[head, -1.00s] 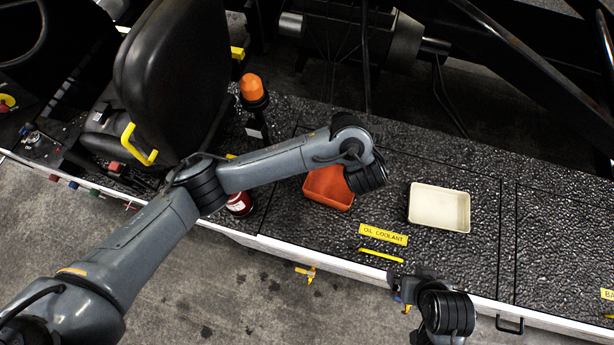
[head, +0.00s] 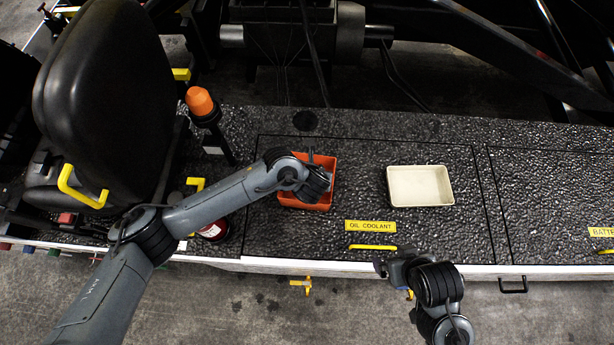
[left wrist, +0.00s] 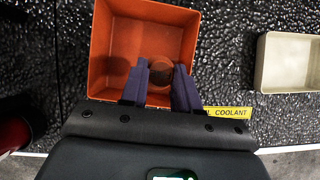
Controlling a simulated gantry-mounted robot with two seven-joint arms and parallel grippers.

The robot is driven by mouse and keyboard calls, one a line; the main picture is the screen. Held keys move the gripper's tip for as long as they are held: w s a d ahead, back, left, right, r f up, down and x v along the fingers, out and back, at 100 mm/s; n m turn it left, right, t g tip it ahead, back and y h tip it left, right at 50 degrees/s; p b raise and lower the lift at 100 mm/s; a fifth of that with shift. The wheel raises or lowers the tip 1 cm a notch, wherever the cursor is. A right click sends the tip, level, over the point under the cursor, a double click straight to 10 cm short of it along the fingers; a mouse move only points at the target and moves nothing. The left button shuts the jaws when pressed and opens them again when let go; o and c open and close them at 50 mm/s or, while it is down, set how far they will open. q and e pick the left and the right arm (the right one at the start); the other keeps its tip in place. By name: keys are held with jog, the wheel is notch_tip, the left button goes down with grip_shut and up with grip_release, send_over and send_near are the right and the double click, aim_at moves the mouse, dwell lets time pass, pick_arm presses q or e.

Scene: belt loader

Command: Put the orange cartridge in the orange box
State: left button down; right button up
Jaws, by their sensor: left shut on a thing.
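The orange box (head: 325,164) is an open tray on the black textured deck, partly hidden by my left wrist in the head view. It fills the upper left of the left wrist view (left wrist: 118,45). My left gripper (left wrist: 161,78) is over the box, fingers pointing into it. Its fingers are shut on a round, dark orange-brown thing, which looks like the end of the orange cartridge (left wrist: 161,66). Whether the cartridge touches the box floor, I cannot tell. My right gripper (head: 386,268) is near the deck's front edge; its fingers are too small to read.
A cream tray (head: 420,186) stands to the right of the orange box. An orange beacon (head: 200,102) and a black seat (head: 105,90) stand to the left. A dark red can (head: 213,231) is near the front edge.

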pick_arm(q)
notch_tip(320, 180, down, 6)
jog(key=w+a, duration=0.2)
jog(key=shift+w, duration=0.35)
jog(key=shift+b, duration=0.3)
jog(key=shift+f, duration=0.2)
jog(key=c, duration=0.8)
grip_release()
jog(key=shift+r, duration=0.1)
